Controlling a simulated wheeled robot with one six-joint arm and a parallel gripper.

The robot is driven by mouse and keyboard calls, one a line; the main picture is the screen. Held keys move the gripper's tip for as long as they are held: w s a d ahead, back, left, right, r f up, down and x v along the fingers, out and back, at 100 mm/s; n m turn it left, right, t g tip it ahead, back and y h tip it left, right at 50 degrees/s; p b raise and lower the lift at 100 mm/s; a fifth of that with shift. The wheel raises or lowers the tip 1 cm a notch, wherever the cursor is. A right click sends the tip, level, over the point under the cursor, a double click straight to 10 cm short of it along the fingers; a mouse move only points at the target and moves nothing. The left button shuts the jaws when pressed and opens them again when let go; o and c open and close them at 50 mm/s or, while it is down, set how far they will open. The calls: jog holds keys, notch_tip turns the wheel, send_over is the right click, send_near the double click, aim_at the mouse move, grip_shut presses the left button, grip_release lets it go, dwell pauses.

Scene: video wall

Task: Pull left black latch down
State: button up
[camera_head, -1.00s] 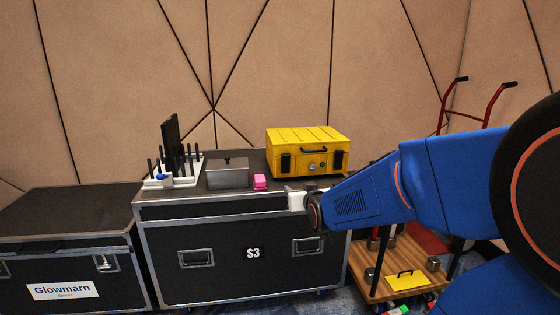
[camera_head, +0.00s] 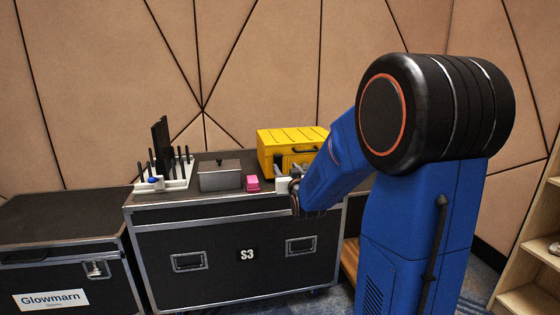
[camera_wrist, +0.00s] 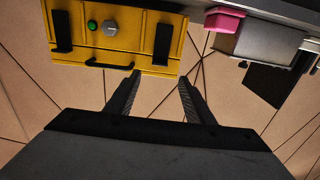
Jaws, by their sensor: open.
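The yellow case (camera_head: 290,137) stands on the black flight case, partly hidden by my arm in the head view. In the wrist view the yellow case (camera_wrist: 120,50) appears upside down at the top, with two black latches on its front. The left black latch (camera_wrist: 162,44) is on the right there, nearest the pink block, and lies flat against the front. The other latch (camera_wrist: 61,31) is at the far side. My gripper (camera_wrist: 160,79) is open and empty, its fingers pointing toward the case front around the left latch's line; I cannot tell the gap or any contact.
A black handle (camera_wrist: 109,65), a green button (camera_wrist: 92,25) and a grey knob (camera_wrist: 110,31) sit between the latches. A pink block (camera_head: 253,183), a grey lidded box (camera_head: 220,178) and a white rack (camera_head: 165,182) stand left of the case. A wooden shelf (camera_head: 535,245) is at right.

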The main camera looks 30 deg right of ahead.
aim_at(279, 157)
jog(key=x, duration=1)
jog(key=shift+f, duration=0.1)
grip_shut()
